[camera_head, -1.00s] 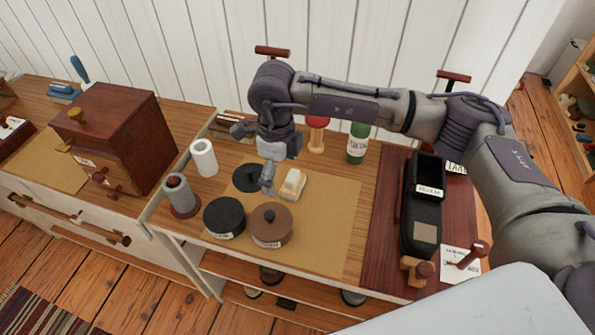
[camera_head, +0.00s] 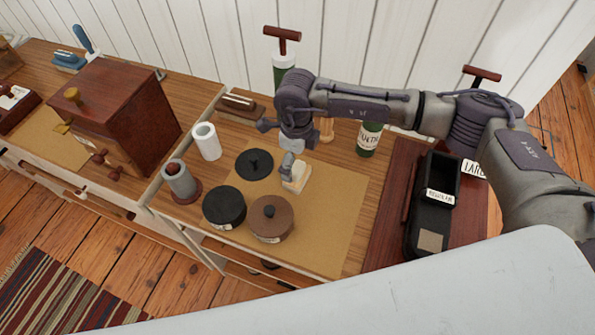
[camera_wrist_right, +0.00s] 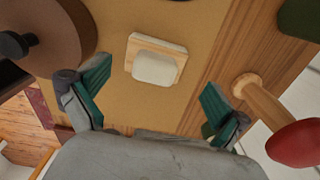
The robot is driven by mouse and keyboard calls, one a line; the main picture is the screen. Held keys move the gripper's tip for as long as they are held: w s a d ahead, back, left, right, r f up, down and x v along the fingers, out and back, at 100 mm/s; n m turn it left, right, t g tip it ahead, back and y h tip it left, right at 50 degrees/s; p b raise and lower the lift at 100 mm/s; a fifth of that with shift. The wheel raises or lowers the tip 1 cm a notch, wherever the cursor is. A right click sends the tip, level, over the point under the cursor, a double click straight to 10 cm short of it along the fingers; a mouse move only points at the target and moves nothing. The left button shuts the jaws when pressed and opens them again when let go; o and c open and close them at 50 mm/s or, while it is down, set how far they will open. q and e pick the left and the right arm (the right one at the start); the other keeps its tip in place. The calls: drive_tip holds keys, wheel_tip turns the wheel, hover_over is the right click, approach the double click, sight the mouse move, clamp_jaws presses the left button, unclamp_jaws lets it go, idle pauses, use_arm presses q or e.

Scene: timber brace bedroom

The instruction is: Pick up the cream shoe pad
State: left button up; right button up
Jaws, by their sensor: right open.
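The cream shoe pad (camera_head: 297,177) lies on the tan mat (camera_head: 329,210), right of the round tins. In the right wrist view the cream pad (camera_wrist_right: 155,66) shows a pale, rounded top on a light wooden backing. My right gripper (camera_head: 288,163) is just above and behind the pad in the head view, partly covering it. In the wrist view my right gripper (camera_wrist_right: 150,100) is open and empty, its green-padded fingers spread wide, with the pad ahead between their lines. My left gripper is not in view.
A black tin (camera_head: 224,207), a brown lidded tin (camera_head: 270,219) and a black lid (camera_head: 254,164) sit close left of the pad. A green bottle (camera_head: 368,140) stands behind; a black box (camera_head: 430,210) is at right. A red-topped wooden piece (camera_wrist_right: 294,143) is near the right finger.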

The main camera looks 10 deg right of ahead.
sight(297, 167)
drive_tip(key=shift+f, duration=0.2)
drive_tip(key=f, duration=0.1)
drive_tip(key=f+p, duration=0.1)
drive_tip(key=f, duration=0.1)
drive_tip(key=f+p, duration=0.1)
drive_tip(key=shift+s+f, duration=0.15)
drive_tip(key=shift+s, duration=0.2)
drive_tip(key=shift+f, duration=0.25)
drive_tip(key=shift+c, duration=0.7)
drive_tip(key=c, duration=0.9)
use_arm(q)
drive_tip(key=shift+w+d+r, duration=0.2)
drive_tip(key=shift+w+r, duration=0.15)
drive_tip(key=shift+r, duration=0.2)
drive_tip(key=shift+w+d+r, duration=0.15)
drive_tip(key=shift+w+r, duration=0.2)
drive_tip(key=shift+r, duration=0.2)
use_arm(e)
drive_tip(key=shift+w, duration=0.1)
